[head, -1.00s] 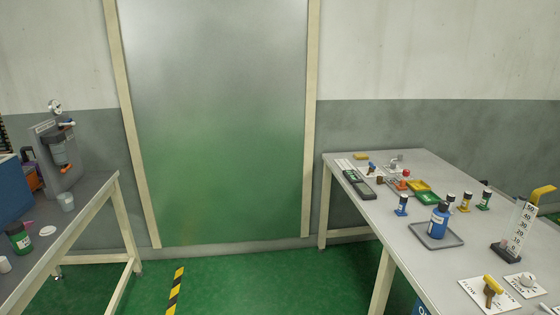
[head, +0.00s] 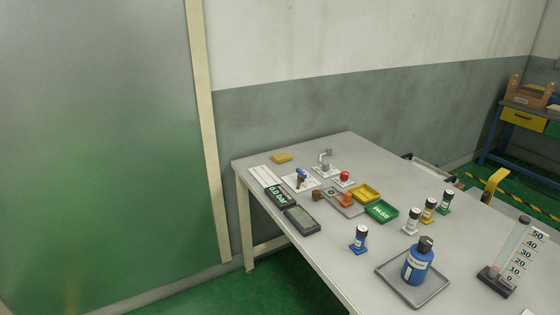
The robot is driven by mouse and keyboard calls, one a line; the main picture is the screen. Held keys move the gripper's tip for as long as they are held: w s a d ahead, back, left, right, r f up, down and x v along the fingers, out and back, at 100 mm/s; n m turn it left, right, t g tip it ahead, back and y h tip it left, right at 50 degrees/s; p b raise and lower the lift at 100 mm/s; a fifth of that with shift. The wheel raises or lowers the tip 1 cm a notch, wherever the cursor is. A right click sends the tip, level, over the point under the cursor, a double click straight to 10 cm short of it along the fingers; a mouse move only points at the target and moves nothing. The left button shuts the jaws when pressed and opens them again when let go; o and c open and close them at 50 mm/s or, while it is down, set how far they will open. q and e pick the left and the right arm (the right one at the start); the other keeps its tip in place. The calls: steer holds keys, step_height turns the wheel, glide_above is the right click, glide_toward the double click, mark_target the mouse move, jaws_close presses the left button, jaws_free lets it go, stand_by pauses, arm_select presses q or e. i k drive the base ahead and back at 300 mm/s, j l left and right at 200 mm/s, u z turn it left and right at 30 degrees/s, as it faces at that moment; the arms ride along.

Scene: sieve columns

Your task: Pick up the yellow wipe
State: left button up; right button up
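The yellow wipe (head: 282,157) appears to be the small flat yellow piece at the far left corner of the grey table (head: 330,262) in the head view. It lies by itself on the table top, close to the back edge and beyond a white card. Neither of my grippers shows in the head view, so nothing is seen near the wipe.
Near the wipe are two dark display boxes (head: 301,220), a blue-handled valve (head: 302,177), a yellow tray (head: 365,194) and a green PASS tray (head: 381,211). A blue bottle (head: 417,262) stands on a grey tray nearer me. Green floor lies left of the table.

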mark_target(281, 158)
steer(key=i+j+z, duration=0.15)
steer(key=z, duration=0.35)
steer(key=i+j+z, duration=0.15)
steer(key=j+z, duration=0.15)
steer(key=z, duration=0.2)
steer(key=j+z, duration=0.3)
steer(key=z, duration=0.15)
steer(key=i, duration=0.05)
